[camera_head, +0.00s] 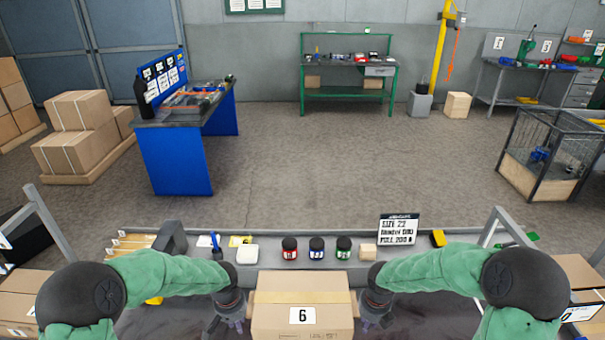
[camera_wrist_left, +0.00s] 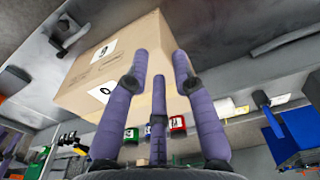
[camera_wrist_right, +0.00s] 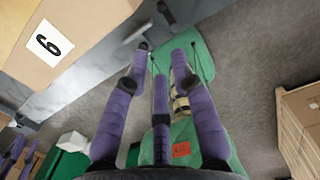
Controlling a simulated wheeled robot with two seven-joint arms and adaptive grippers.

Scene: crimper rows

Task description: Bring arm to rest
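My left gripper (camera_head: 228,322) hangs low at the left side of a cardboard box marked 6 (camera_head: 303,288). In the left wrist view its purple fingers (camera_wrist_left: 158,75) are spread with nothing between them, and the box (camera_wrist_left: 105,75) shows beyond them. My right gripper (camera_head: 374,320) is low at the box's right side. In the right wrist view its fingers (camera_wrist_right: 161,70) are also spread and empty, and the box (camera_wrist_right: 60,30) is off to the upper left. I cannot tell whether either gripper touches the box.
On the bench behind the box stand red (camera_head: 289,248), blue (camera_head: 316,248) and green (camera_head: 343,248) jars, a white container (camera_head: 247,254), a small wooden block (camera_head: 368,251) and a sign (camera_head: 398,229). Cartons (camera_head: 575,275) sit at far right. Open floor lies beyond.

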